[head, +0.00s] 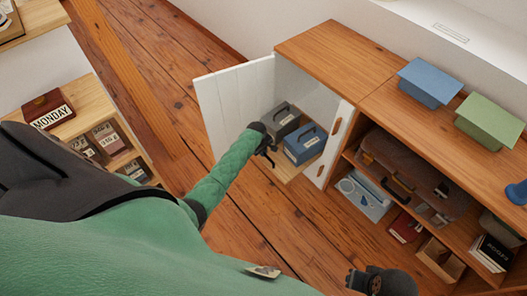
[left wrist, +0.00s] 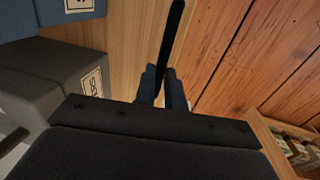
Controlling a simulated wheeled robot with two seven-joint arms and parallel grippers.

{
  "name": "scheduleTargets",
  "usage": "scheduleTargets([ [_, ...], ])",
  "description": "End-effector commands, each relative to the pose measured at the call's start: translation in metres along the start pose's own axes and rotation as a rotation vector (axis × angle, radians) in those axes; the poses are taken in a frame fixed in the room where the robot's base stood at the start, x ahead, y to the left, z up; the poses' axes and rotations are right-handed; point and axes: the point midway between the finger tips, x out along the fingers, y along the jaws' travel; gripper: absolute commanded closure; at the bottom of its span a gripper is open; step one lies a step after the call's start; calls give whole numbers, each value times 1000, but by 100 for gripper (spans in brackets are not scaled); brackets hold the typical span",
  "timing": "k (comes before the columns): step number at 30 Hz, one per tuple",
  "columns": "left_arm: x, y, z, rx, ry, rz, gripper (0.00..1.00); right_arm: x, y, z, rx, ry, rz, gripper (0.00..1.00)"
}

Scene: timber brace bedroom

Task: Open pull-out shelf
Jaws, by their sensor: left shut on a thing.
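The pull-out shelf (head: 286,174) is a pale wooden board low in the cabinet compartment, behind the open white door (head: 232,98). It bears a grey box (head: 281,122) and a blue box (head: 304,145). In the left wrist view, the shelf board (left wrist: 130,50) lies beside both boxes. My left gripper (head: 270,152) is at the shelf's front; its fingers (left wrist: 162,88) are shut on a thin black bar (left wrist: 173,45), which looks like the shelf's handle. The gripper hides part of the shelf's edge. My right gripper (head: 354,280) is at the bottom, its jaws unclear.
The wooden cabinet (head: 315,45) continues right, with a brown case (head: 412,175) and other items inside. A blue box (head: 430,82) and a green box (head: 489,120) stand on top. Another wooden shelf unit (head: 92,98) is at left. The plank floor (head: 150,80) between is clear.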

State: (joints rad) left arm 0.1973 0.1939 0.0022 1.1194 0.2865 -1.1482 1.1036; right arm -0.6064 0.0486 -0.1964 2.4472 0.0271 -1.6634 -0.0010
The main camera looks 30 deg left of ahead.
Motion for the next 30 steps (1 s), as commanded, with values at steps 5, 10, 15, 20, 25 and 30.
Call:
scheduleTargets([
  [5,0,0,0,0,-1,0,67,0,0,0,2,-1,-1,64],
  [10,0,0,0,0,0,0,67,0,0,0,2,0,-1,64],
  [15,-4,0,0,0,0,0,67,0,-1,0,1,0,-2,64],
  [20,-23,0,0,1,0,0,67,0,-1,0,0,1,-1,64],
  [25,-49,0,0,0,0,1,67,1,-1,-1,-2,5,-2,64],
  [30,-69,0,0,1,0,1,67,2,-2,-2,-5,10,-3,64],
])
